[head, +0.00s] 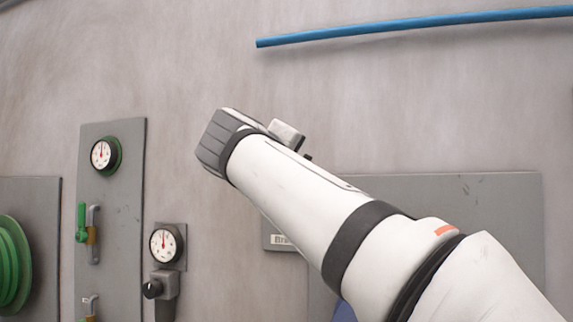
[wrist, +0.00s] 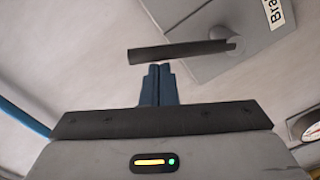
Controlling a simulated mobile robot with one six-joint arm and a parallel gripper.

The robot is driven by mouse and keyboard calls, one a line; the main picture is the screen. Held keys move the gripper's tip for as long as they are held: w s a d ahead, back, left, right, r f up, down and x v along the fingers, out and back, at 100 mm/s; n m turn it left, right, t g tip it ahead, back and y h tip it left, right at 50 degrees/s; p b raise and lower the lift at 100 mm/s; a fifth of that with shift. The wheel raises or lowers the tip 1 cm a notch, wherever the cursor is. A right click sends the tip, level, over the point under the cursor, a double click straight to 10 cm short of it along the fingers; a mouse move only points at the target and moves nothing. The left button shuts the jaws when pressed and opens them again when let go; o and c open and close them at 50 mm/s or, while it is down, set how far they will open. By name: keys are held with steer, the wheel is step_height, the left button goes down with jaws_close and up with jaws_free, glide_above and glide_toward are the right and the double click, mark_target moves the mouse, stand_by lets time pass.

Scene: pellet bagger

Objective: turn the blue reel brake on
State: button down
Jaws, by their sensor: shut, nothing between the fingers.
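In the wrist view a dark lever bar (wrist: 180,51) lies across a grey plate with a label (wrist: 276,12) that begins "Bra". My gripper (wrist: 159,68) is shut and empty, its blue fingers pointing at the bar's left part. The fingertips appear just below the bar; I cannot tell whether they touch it. In the head view the labelled plate (head: 283,242) is mostly hidden behind my arm, and the lever and fingers are not visible. A bit of blue (head: 345,312) shows under my arm, perhaps the blue reel.
A blue pipe (head: 410,25) runs along the upper wall. At left are a green reel (head: 10,262), a panel with a gauge (head: 103,155) and a green-handled valve (head: 82,223). A second gauge (head: 165,243) with a black knob (head: 152,289) is nearer. The upper wall is otherwise bare.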

steer(key=s+a+r, duration=0.2)
steer(key=s+a, duration=0.5)
steer(key=s, duration=0.2)
steer(key=shift+a, duration=0.2)
steer(key=shift+w, duration=0.1)
